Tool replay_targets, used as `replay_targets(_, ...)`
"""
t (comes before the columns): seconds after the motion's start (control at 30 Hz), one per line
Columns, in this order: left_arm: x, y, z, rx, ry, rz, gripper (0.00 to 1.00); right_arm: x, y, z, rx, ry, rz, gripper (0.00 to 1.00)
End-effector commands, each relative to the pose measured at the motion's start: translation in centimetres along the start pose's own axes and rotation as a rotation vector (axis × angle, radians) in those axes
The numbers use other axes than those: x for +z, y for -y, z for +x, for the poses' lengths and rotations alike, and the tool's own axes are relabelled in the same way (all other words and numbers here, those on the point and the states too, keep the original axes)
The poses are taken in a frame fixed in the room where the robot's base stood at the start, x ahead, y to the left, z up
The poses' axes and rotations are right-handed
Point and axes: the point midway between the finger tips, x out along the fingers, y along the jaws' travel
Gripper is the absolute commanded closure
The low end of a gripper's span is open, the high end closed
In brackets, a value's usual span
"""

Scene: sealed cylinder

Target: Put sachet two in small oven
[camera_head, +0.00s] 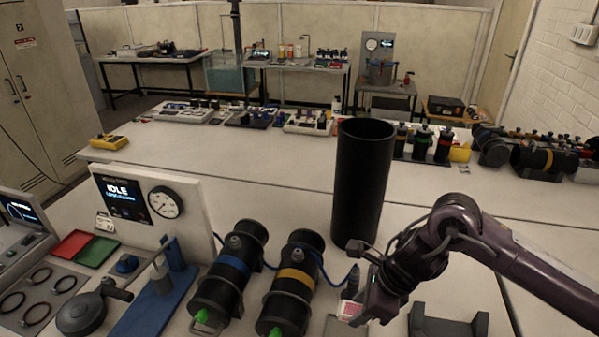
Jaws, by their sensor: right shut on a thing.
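My right gripper (357,296) reaches in from the right, pointing down over the near bench. It is shut on a small white sachet with red marking (349,310), which shows at its left side. I cannot read a number on the sachet, and the gripper hides part of it. Nothing in view is clearly the small oven. My left gripper is not in view.
A tall black cylinder (361,185) stands just behind my right gripper. Two dark cylinders, one with a blue band (229,268) and one with a yellow band (291,284), lie to its left. A panel reading IDLE (128,200) stands further left. A dark cradle (447,326) is at the front right.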

Motion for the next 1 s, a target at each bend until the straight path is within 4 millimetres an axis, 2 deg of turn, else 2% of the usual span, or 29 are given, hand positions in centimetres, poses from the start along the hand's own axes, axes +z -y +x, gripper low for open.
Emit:
replay_targets(0.47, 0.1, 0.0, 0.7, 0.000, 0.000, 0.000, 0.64, 1.0, -2.5, 0.5, -0.298, 0.004, 0.695, 0.84)
replay_targets(1.0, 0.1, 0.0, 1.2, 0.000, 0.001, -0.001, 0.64, 0.4, -3.9, 0.4, -0.601, 0.007, 1.405, 0.84)
